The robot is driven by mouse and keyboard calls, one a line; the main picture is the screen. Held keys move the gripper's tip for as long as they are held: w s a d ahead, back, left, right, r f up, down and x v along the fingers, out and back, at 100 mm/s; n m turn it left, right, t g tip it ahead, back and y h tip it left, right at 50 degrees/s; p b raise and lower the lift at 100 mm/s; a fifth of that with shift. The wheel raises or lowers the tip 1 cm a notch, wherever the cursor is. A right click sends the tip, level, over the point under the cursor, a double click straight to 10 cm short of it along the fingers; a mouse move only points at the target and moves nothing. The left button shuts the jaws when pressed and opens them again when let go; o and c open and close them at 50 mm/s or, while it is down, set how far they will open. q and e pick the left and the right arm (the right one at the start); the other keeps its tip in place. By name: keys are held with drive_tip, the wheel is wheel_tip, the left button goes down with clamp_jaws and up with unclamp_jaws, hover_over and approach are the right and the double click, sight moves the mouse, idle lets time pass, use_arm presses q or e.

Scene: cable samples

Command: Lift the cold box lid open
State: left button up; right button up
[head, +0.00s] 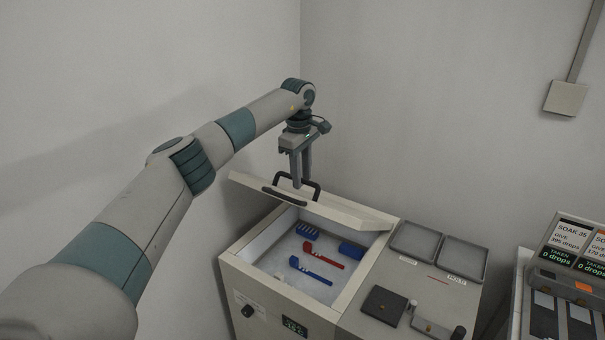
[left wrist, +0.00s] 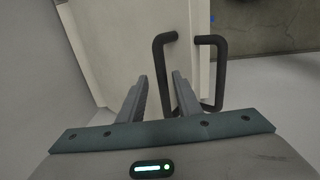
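The cold box (head: 228,262) is a pale chest with a frosty interior. Its lid (head: 335,211) stands raised at a tilt, and the inside shows below it. A black handle (head: 318,192) is fixed on the lid; its dark bars also show in the left wrist view (left wrist: 221,70). My left gripper (head: 302,184) is above the lid, right at the handle. Its fingers (left wrist: 161,85) are apart, and one dark bar appears between them with slim gaps beside it; contact is unclear. My right gripper is out of view.
Inside the box are a blue rack (head: 308,230), a blue block (head: 351,250), and red and blue pieces (head: 324,257). Grey trays (head: 464,257) and a dark square plate (head: 384,305) lie on the top at right. A labelled display unit (head: 570,245) stands far right.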

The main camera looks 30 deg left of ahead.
use_arm(q)
drive_tip(key=shift+w, duration=0.1)
drive_tip(key=shift+r+b, duration=0.45)
drive_tip(key=shift+r, duration=0.2)
wheel_tip(320, 180, up, 16)
drive_tip(key=s+b, duration=0.1)
drive_tip(key=b, duration=0.2)
drive_tip(key=shift+s, duration=0.2)
